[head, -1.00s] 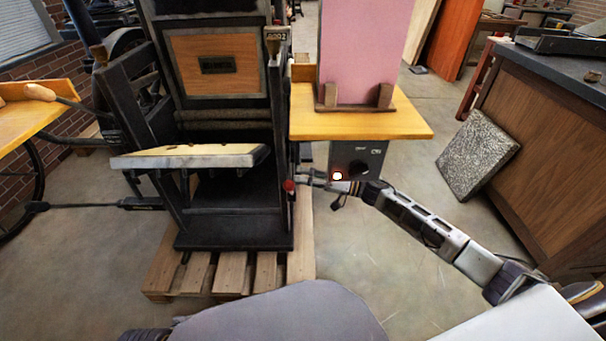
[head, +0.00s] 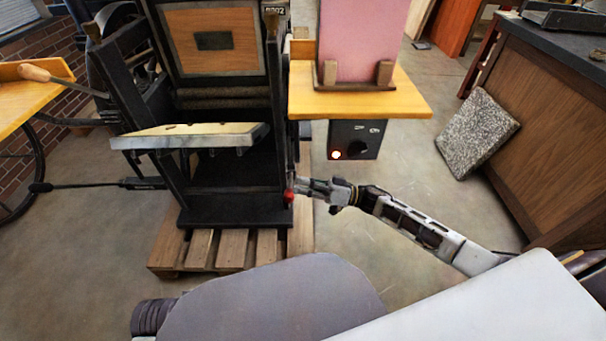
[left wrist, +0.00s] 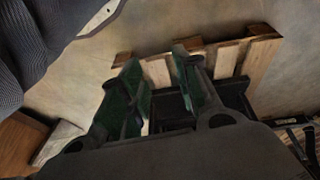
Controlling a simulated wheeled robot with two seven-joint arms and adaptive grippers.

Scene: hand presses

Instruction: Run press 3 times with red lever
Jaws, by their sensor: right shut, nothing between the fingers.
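The dark press (head: 230,185) stands on the left, with a slanted pale board (head: 190,136) at its front. The lever's red knob (head: 289,195) is low at the press's right side. My right gripper (head: 301,187) is shut and empty, its fingertips right beside the knob; whether they touch it I cannot tell. The lever's shaft is mostly hidden.
The press stands on a wooden pallet (head: 225,260). The yellow side table (head: 410,95) holds a pink panel (head: 362,40). A speckled slab (head: 478,135) leans on a wooden cabinet (head: 550,120) at right. Floor between is clear.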

